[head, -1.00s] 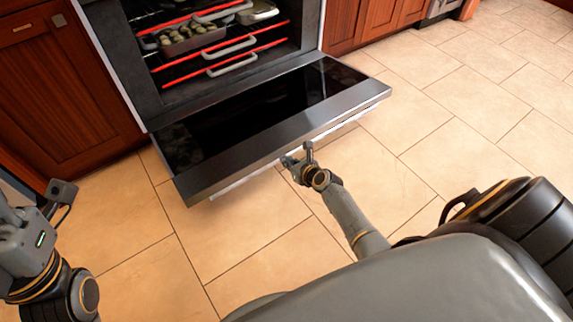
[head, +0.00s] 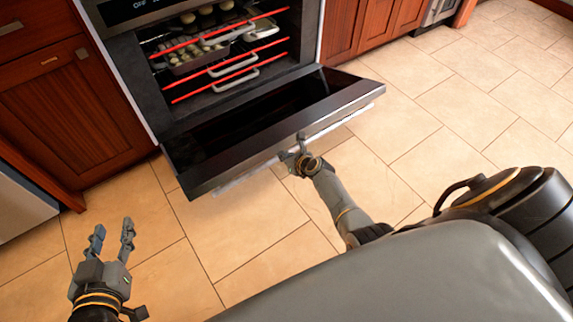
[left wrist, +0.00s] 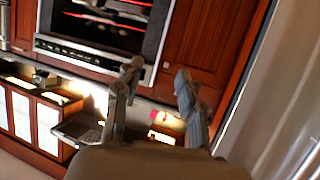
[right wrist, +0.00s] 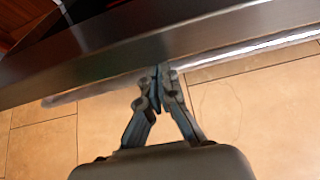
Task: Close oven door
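The oven door (head: 285,128) hangs partly open, tilted with its outer edge raised, below the oven cavity (head: 225,55). Its metal edge also crosses the right wrist view (right wrist: 100,55). A pale handle bar (head: 240,178) runs along its outer side. My right gripper (head: 298,145) is at the door's outer edge near the handle. In the right wrist view its fingertips (right wrist: 160,76) meet at the door's lower edge, and I see nothing held between them. Exact contact is unclear. My left gripper (head: 113,230) is open and empty at the lower left, away from the door.
Red-edged racks with trays of food (head: 200,55) are inside the oven. Wooden cabinets (head: 75,115) flank it. Tiled floor (head: 450,120) is clear to the right and in front of the door.

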